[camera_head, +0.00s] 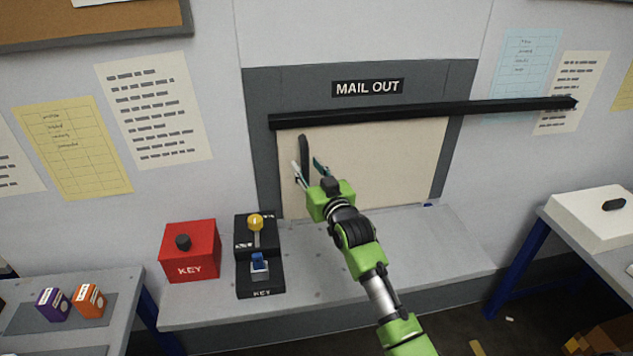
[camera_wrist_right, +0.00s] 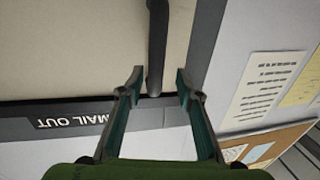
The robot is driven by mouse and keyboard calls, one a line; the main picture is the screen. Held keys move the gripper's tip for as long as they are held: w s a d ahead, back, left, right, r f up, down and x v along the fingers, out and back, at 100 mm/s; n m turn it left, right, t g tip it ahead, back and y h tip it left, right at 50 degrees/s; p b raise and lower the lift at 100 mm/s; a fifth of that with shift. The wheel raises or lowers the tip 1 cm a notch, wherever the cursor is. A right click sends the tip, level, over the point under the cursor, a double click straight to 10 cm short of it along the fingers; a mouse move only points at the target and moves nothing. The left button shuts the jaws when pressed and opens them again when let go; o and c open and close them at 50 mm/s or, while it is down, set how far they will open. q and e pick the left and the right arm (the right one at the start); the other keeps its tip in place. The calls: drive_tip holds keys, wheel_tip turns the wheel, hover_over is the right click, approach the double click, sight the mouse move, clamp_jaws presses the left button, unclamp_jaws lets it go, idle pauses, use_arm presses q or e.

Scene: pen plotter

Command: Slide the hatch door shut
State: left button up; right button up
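The hatch door (camera_head: 385,165) is a flat beige panel below the black rail (camera_head: 420,113) and the MAIL OUT sign. In the head view the beige panel spans the space between the grey frame's left and right sides. Its dark upright handle (camera_head: 304,155) is near its left edge. My right gripper (camera_head: 307,164) is at the handle with its fingers apart. In the right wrist view the handle (camera_wrist_right: 157,45) lies between the open fingertips (camera_wrist_right: 158,76), with a gap visible on each side. My left gripper is not in view.
A grey shelf (camera_head: 420,245) runs below the hatch. On it, left of my arm, stand a red KEY box (camera_head: 190,255) and a black box (camera_head: 262,278) with a yellow-knobbed lever. Side tables stand at left and right; the shelf's right part is clear.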

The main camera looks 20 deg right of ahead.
drive_tip(key=s, duration=0.8)
drive_tip(key=shift+a, duration=0.25)
drive_tip(key=shift+w, duration=0.1)
